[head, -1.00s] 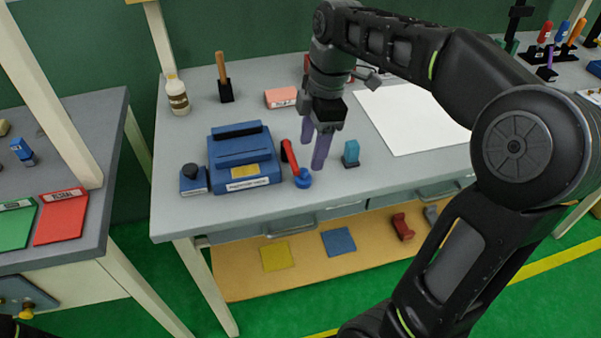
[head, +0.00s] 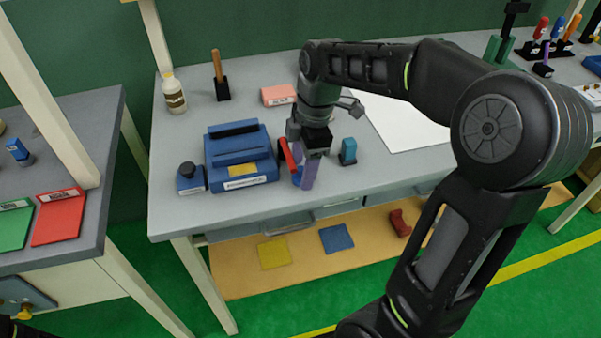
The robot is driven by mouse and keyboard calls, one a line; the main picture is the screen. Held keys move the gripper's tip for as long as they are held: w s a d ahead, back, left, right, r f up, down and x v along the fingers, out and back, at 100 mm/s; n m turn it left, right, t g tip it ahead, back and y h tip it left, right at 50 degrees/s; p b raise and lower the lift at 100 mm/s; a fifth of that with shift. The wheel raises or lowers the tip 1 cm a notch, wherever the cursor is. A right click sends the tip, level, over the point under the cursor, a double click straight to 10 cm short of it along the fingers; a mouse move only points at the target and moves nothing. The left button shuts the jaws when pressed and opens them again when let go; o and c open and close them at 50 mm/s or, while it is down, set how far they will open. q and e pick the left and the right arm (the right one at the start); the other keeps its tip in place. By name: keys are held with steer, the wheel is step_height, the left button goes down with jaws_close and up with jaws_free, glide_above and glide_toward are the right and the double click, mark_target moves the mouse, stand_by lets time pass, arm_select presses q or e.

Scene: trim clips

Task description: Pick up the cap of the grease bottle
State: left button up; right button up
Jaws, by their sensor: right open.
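A bottle (head: 174,98) with a dark label and a pale top (head: 168,75) stands upright at the back left of the bench. It may be the grease bottle. A red-handled item (head: 285,155) with a blue round end (head: 296,178) is beside the blue box; I cannot tell whether this blue end is a cap. My right gripper (head: 303,183) points down at this item, well away from the bottle. Its purple fingers are open and partly hide the blue end. I cannot tell whether they touch it. My left gripper is not in view.
The blue box (head: 241,169) stands left of the right gripper, and a teal block (head: 348,151) stands close on its right. A small blue block with a dark knob (head: 189,178) and a pink block (head: 278,95) are nearby. A white sheet (head: 405,125) lies to the right.

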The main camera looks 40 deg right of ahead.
steer(key=shift+f, duration=0.6)
steer(key=shift+c, duration=0.3)
jaws_close()
steer(key=shift+r, duration=0.15)
stand_by(0.4)
steer(key=shift+r, duration=0.45)
steer(key=shift+s+a+r, duration=0.1)
steer(key=shift+s+r, duration=0.1)
steer(key=s+a+b, duration=0.1)
steer(key=s+a, duration=0.2)
steer(key=s, duration=0.5)
steer(key=s+a+b, duration=0.1)
steer(key=s+a, duration=0.2)
steer(key=s, duration=0.5)
steer(key=shift+s+b, duration=0.3)
steer(key=shift+s, duration=0.05)
steer(key=shift+w, duration=0.1)
